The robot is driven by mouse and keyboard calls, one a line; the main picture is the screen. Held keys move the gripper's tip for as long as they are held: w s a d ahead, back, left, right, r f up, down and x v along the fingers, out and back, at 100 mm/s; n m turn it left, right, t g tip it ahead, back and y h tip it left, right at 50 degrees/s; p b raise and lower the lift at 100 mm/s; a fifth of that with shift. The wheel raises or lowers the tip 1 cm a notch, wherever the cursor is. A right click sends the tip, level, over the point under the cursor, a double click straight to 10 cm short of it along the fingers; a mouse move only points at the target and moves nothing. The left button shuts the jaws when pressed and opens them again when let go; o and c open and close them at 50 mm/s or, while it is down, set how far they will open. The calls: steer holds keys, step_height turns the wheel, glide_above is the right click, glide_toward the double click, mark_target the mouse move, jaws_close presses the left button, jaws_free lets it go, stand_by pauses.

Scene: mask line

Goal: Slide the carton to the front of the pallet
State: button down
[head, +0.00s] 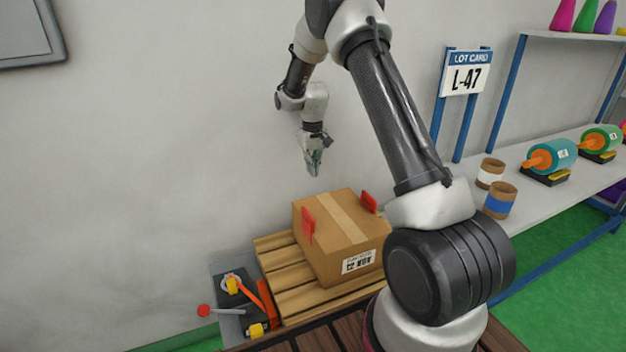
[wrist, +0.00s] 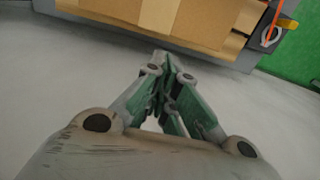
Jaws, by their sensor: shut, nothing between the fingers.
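A brown cardboard carton (head: 340,240) with a paler tape strip, a printed label and red pieces on two sides rests on a wooden slatted pallet (head: 283,282). My gripper (head: 313,172) is in the air above and behind the carton, near the wall, pointing down. Its fingers are shut and empty. In the wrist view the shut fingertips (wrist: 163,58) point toward the carton (wrist: 190,14) at the top, with a gap between them. The right part of the carton and pallet is partly hidden by my arm in the head view.
Left of the pallet is a grey unit with an orange bar (head: 266,299), yellow parts and a red-knobbed lever (head: 204,311). A grey wall stands close behind. At right, a bench holds rolls (head: 552,153) and two brown cylinders (head: 500,200) under a lot card sign (head: 465,73).

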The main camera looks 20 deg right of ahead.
step_height(320, 180, down, 9)
stand_by(0.4)
steer(key=shift+s, duration=0.15)
